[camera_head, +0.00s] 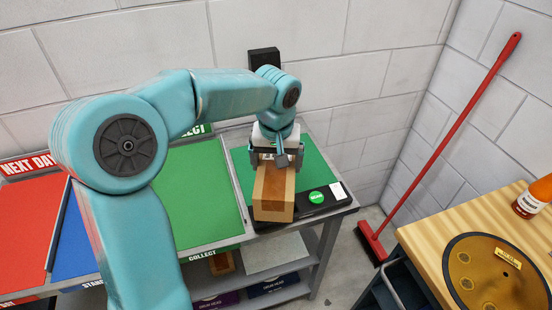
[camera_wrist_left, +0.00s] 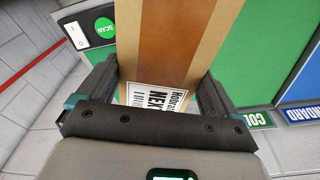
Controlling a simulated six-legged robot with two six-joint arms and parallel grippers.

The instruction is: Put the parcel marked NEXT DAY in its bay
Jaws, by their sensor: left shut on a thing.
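The parcel (camera_head: 273,192) is a long tan cardboard box with a brown stripe along it. My left gripper (camera_head: 277,160) is shut on the parcel's far end, a finger on each side. The parcel is over the dark-framed green scan pad (camera_head: 312,172); I cannot tell whether it touches it. The red bay (camera_head: 32,228), signed NEXT DAY (camera_head: 27,165), is at the far left and looks empty. My right gripper is not in view.
The blue bay (camera_head: 76,245) and green COLLECT bay (camera_head: 195,190) lie between the red bay and the pad, with raised dividers. A round green SCAN button (camera_head: 316,197) sits beside the parcel. A red broom (camera_head: 440,145) and wooden bench (camera_head: 430,235) are at right.

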